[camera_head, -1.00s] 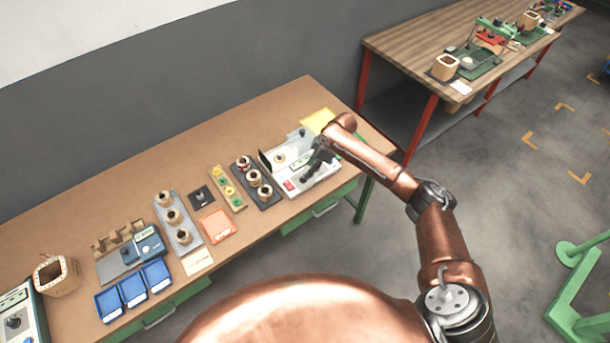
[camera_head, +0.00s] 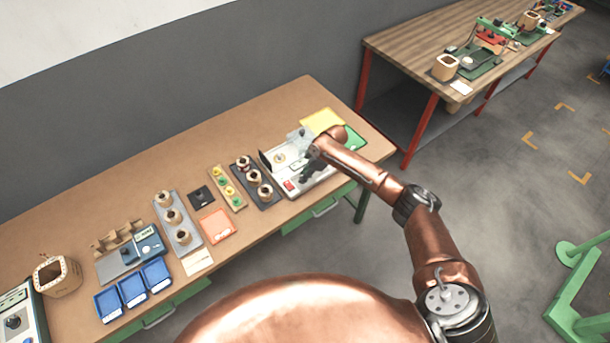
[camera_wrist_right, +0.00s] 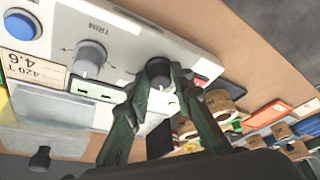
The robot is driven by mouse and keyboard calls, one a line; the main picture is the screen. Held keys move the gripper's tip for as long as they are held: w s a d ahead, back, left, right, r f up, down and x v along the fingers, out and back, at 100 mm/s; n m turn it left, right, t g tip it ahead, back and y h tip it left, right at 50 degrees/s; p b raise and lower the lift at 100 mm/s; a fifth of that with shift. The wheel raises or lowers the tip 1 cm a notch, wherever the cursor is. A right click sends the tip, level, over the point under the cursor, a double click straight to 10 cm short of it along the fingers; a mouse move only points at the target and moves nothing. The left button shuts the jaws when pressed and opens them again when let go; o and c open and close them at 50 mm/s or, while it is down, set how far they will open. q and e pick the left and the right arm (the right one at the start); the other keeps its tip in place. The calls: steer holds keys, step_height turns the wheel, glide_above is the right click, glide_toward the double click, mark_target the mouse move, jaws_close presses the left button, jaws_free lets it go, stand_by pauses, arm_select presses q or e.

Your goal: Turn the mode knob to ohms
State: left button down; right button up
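The white instrument box (camera_head: 325,183) stands at the right end of the near table. In the right wrist view its panel (camera_wrist_right: 125,45) carries a black knob (camera_wrist_right: 158,69), a grey pointer knob (camera_wrist_right: 90,57) with arc marks, and a blue button (camera_wrist_right: 21,25). My right gripper (camera_head: 309,173) is over this box. In the wrist view its fingertips (camera_wrist_right: 159,84) are drawn in on both sides of the black knob and appear to touch it. The knob's pointer direction and any ohms mark cannot be read. My left gripper is not in view.
Left of the box are a dark tray of coils (camera_head: 266,196), a strip with green and yellow parts (camera_head: 215,175), an orange card (camera_head: 217,239) and blue bins (camera_head: 107,306). A yellow sheet (camera_head: 318,118) lies behind the box.

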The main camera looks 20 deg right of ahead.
jaws_close()
steer(key=shift+r+m+p, duration=0.1)
steer(key=shift+m+p, duration=0.2)
steer(key=shift+p, duration=0.2)
steer(key=m+t+p, duration=0.1)
steer(key=m+p, duration=0.2)
steer(key=p, duration=0.1)
steer(key=m+t+h+p, duration=0.1)
steer(key=m+p, duration=0.2)
steer(key=p, duration=0.1)
steer(key=shift+s+a+r+h, duration=0.15)
steer(key=shift+a+h, duration=0.05)
steer(key=shift+h, duration=0.1)
steer(key=m+h+p, duration=0.1)
steer(key=m+p, duration=0.1)
steer(key=shift+a+m+t, duration=0.1)
steer(key=shift+m+t, duration=0.2)
steer(key=shift+f+m+h+p, duration=0.2)
steer(key=shift+m+h+p, duration=0.3)
steer(key=shift+m+p, duration=0.6)
steer(key=shift+m, duration=0.4)
